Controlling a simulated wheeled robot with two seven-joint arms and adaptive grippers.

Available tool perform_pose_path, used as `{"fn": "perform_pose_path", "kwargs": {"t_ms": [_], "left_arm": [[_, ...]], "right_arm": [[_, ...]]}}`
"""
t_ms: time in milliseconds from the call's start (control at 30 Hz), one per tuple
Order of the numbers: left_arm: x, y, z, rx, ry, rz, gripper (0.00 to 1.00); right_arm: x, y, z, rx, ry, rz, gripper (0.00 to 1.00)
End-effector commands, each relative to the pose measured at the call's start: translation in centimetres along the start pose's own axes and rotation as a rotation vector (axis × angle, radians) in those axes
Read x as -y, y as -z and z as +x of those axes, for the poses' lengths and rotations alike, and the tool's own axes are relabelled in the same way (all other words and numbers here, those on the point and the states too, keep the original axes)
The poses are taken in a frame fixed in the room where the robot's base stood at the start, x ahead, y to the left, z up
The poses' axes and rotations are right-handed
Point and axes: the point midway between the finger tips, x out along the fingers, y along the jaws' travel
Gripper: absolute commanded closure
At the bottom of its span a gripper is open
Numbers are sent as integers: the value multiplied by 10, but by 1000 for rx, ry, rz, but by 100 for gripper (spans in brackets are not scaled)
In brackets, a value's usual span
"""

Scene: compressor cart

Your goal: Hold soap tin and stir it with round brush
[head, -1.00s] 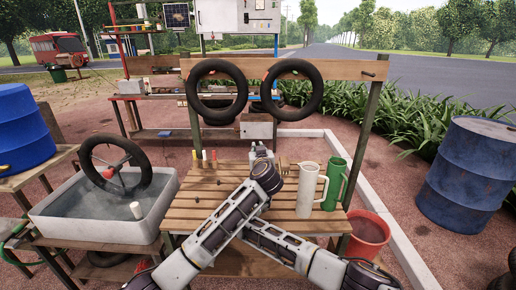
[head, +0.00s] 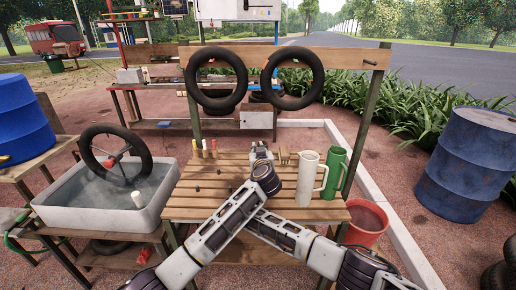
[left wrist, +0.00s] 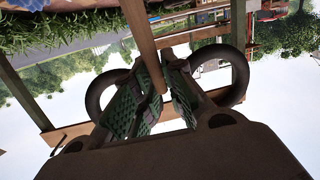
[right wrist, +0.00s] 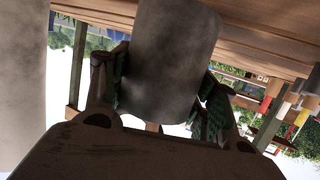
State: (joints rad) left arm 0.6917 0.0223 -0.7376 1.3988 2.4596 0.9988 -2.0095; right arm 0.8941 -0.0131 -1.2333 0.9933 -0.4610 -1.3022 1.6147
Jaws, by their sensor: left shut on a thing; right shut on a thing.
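My left gripper (head: 262,153) is above the back of the slatted wooden table, its fingers partly behind its own wrist in the head view. In the left wrist view this gripper (left wrist: 153,85) is shut on a wooden handle (left wrist: 140,35), which I take for the round brush; its brush end is not clear. In the right wrist view my right gripper (right wrist: 165,95) is shut around a grey cylinder (right wrist: 172,50), which I take for the soap tin. The right arm crosses beneath the left arm, hiding the right gripper and tin in the head view. Whether brush and tin touch cannot be seen.
A white jug (head: 309,180) and a green jug (head: 335,170) stand at the table's right. Small bottles (head: 204,148) stand at its back left. Two tyres (head: 217,80) hang on the rail above. A water basin (head: 95,212) is left; a red bucket (head: 366,222) is right.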

Motion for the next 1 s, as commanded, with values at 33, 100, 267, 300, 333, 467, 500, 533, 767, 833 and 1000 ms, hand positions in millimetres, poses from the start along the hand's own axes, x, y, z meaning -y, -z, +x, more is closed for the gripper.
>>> {"fn": "perform_pose_path", "kwargs": {"t_ms": [33, 100, 267, 300, 333, 467, 500, 533, 767, 833, 1000], "left_arm": [[0, -3, 0, 1, 1, 0, 100], [0, -6, 1, 1, 1, 0, 100], [1, -12, 2, 1, 0, 0, 100], [1, -12, 2, 1, 0, 0, 100], [1, -13, 2, 1, 0, 0, 100], [1, -14, 2, 0, 0, 0, 100], [1, -14, 2, 0, 0, 0, 100], [1, -14, 2, 0, 0, 0, 100], [1, -15, 2, 0, 0, 0, 100], [1, -15, 2, 0, 0, 0, 100], [-1, -15, 2, 0, 0, 0, 100]], "right_arm": [[0, 0, 0, 0, 0, 0, 72], [0, 0, 0, 0, 0, 0, 72], [0, 0, 0, 0, 0, 0, 72], [0, 0, 0, 0, 0, 0, 72], [0, 0, 0, 0, 0, 0, 72], [0, 0, 0, 0, 0, 0, 72], [0, 0, 0, 0, 0, 0, 72], [0, 0, 0, 0, 0, 0, 72], [0, 0, 0, 0, 0, 0, 72], [0, 0, 0, 0, 0, 0, 72], [0, 0, 0, 0, 0, 0, 72]]}}
